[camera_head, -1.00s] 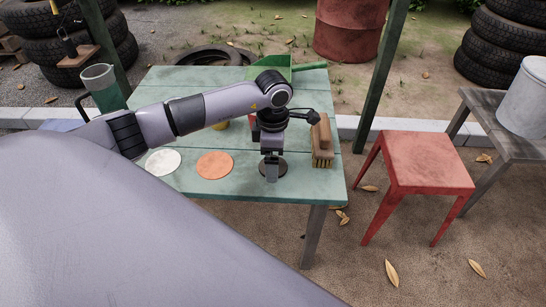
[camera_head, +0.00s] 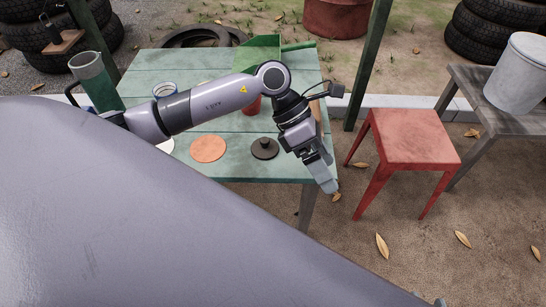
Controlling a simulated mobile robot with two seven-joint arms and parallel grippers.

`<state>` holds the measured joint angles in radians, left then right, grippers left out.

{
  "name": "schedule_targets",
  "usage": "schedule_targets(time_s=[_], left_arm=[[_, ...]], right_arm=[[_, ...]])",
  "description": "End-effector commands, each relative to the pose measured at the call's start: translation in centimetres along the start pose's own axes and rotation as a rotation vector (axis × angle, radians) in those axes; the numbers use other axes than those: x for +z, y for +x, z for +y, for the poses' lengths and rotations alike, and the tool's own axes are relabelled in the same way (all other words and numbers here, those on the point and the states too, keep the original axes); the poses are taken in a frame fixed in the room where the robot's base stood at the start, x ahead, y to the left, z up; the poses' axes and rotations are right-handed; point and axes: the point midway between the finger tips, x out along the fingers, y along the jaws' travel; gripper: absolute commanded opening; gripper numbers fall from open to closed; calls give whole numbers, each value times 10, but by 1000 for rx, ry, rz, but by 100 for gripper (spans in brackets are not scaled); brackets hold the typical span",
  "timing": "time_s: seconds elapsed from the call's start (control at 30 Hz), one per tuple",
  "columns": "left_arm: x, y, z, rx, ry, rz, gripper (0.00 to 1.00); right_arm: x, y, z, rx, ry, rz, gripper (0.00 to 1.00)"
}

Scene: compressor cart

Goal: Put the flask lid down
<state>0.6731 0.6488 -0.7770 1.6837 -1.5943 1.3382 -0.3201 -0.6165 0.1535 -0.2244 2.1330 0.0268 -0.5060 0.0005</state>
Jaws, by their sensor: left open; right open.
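The dark round flask lid (camera_head: 264,149), with a small knob on top, lies flat on the green table (camera_head: 150,66) near its front right part. My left gripper (camera_head: 329,186) is open and empty, to the right of the lid and apart from it. It points down just past the table's front right corner. My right gripper is not in view.
An orange disc (camera_head: 208,149) and a partly hidden white disc (camera_head: 166,146) lie left of the lid. A green dustpan (camera_head: 262,52) lies at the back. A red stool (camera_head: 410,137) stands to the right. My arm hides part of the tabletop.

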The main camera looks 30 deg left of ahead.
Motion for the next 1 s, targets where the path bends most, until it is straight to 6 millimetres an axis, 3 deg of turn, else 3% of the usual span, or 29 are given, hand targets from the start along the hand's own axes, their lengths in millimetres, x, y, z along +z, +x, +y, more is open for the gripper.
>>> schedule_targets(time_s=[0.03,0.07,0.2,0.33,0.43,0.53,0.63,0.73,0.87,0.9,1.0], left_arm=[[13,18,-26,-109,-56,-125,100],[22,24,-40,-171,-96,-204,100],[63,26,-86,-436,-355,-557,100],[84,5,-95,-647,-688,-857,100],[83,-11,-79,-780,-996,-1062,100],[62,-20,-53,-882,-1338,-1237,100],[24,-16,-24,-950,-1715,-1376,100],[-28,0,-6,-982,-2101,-1468,100],[-91,28,-2,-973,-2538,-1511,100],[-106,36,-5,932,2558,1461,100],[-134,50,-12,826,2495,1317,100]], right_arm=[[0,0,0,-1,0,1,43],[-1,0,-1,-1,-1,1,43],[-2,0,-2,-4,-1,3,43],[-2,0,-2,-5,-1,4,43],[-2,0,-3,-6,-1,5,43],[-3,0,-3,-7,-1,5,43],[-3,0,-3,-7,-2,6,43],[-3,0,-3,-7,-2,6,43],[-3,0,-3,-7,-1,6,43],[-3,0,-3,-7,-2,6,43],[-3,0,-3,-7,-1,6,43]])
